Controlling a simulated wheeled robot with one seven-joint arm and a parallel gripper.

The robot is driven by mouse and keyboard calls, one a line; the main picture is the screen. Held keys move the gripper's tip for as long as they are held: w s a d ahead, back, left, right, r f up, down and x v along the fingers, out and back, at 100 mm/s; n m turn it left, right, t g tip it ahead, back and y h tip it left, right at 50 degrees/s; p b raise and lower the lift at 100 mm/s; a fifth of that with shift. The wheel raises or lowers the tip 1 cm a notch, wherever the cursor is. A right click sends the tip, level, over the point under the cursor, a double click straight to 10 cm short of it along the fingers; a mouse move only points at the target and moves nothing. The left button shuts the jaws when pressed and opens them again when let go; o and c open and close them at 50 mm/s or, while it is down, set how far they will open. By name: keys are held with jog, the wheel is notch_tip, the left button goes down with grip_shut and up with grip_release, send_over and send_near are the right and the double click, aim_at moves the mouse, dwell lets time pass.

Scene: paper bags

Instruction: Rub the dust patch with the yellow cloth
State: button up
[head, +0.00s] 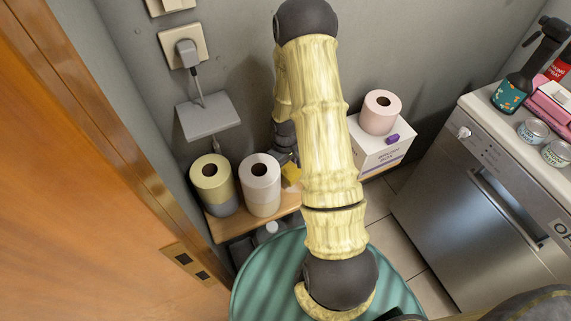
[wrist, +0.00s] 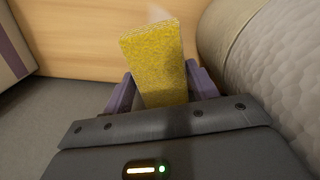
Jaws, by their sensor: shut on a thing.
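The yellow cloth (wrist: 152,55) is a thick, block-like piece held between the two purple fingers of my gripper (wrist: 159,72). In the head view a small bit of the cloth (head: 291,174) shows over the wooden shelf (head: 232,225), just right of the white roll; my arm hides much of it. A faint pale smudge, probably the dust patch (wrist: 158,14), shows on the wood at the far end of the cloth in the wrist view. The cloth covers part of that spot. I cannot tell whether the cloth touches the wood.
A white paper roll (head: 260,185) stands close beside my gripper, with a yellow-and-grey roll (head: 212,186) to its left. A white box (head: 378,148) with a pink roll (head: 380,112) stands to the right. A green round surface (head: 262,283) is in front.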

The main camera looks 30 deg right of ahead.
aim_at(296, 198)
jog(key=shift+f+b, duration=0.65)
jog(key=shift+f, duration=0.45)
jog(key=shift+f+b, duration=0.6)
jog(key=shift+f, duration=0.4)
jog(key=shift+s+r, duration=0.15)
jog(key=shift+s, duration=1.95)
jog(key=shift+s+f+b, duration=0.2)
jog(key=shift+s+b, duration=0.1)
jog(key=shift+s, duration=1.65)
jog(key=shift+r, duration=0.15)
